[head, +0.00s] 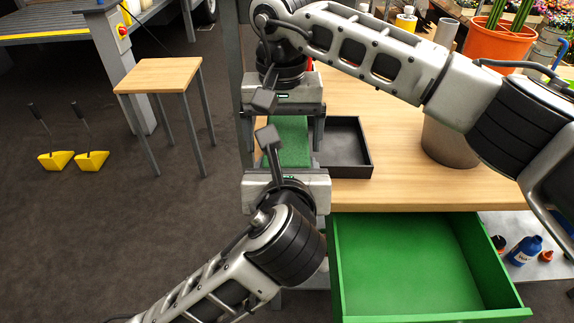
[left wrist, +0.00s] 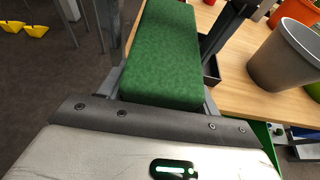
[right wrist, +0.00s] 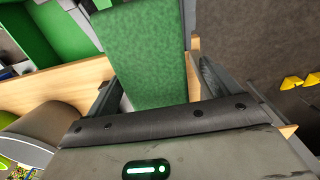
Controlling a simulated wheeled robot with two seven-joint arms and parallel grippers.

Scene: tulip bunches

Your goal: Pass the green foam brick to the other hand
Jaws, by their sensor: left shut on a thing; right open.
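The green foam brick (head: 291,149) is held above the left edge of the wooden table, between my two grippers, which face each other. My left gripper (head: 293,146), nearer the front, is shut on the brick; the brick (left wrist: 160,55) reaches away between its fingers in the left wrist view. My right gripper (head: 290,112) comes from the far side and is open. In the right wrist view the brick (right wrist: 146,50) lies between its spread fingers, with gaps visible at both sides near the palm. The brick's far end is partly hidden by the right gripper.
A black tray (head: 367,157) sits on the table (head: 400,195) just right of the grippers. A grey metal pot (head: 450,145) stands further right, below my right arm. A green drawer (head: 420,270) is pulled out at the front. A small wooden stool (head: 158,75) stands left.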

